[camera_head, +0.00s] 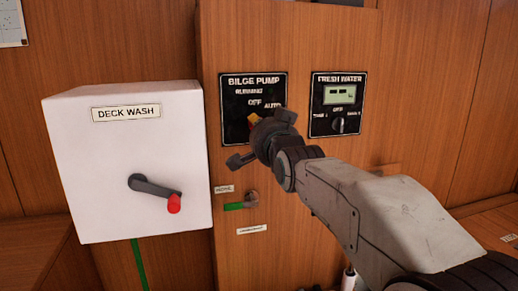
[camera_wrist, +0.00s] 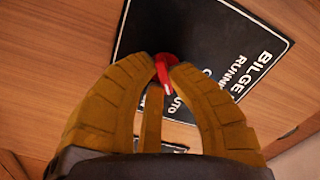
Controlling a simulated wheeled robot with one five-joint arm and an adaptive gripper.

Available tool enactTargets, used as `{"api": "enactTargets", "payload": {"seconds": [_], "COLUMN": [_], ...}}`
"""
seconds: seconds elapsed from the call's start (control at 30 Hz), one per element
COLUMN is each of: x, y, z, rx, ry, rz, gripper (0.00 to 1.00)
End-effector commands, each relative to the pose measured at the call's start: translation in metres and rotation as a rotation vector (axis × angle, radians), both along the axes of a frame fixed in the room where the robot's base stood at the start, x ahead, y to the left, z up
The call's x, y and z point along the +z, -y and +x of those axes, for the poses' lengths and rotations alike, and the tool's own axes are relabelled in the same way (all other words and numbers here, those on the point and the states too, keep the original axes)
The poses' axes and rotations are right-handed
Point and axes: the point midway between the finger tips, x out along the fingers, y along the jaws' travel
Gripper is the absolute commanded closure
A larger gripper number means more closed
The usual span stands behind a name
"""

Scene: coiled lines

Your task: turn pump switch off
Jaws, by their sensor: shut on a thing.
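The black BILGE PUMP panel (camera_head: 233,104) is on the wooden wall, with RUNNING, OFF and AUTO lettering. It also shows rotated in the wrist view (camera_wrist: 190,30). My gripper (camera_head: 254,120) is at the panel's lower right, below OFF and AUTO.
A white DECK WASH box (camera_head: 95,165) with a red-tipped lever (camera_head: 155,187) juts out at left. A FRESH WATER panel (camera_head: 350,88) with a small display and knob is at right, above my arm. A green-handled valve (camera_head: 235,206) sits below my gripper.

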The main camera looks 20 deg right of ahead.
Motion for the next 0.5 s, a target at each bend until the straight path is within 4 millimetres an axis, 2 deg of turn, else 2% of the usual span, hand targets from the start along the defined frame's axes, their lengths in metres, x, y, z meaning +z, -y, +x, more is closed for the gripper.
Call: {"api": "enactTargets", "payload": {"seconds": [0.03,0.5], "x": [-0.007,0.0005], "y": [-0.0003,0.0004], "z": [0.0,0.0005], "rx": [0.001,-0.001], "ry": [0.006,0.0], "rz": [-0.045,-0.488], "gripper": [1.0,1.0]}}
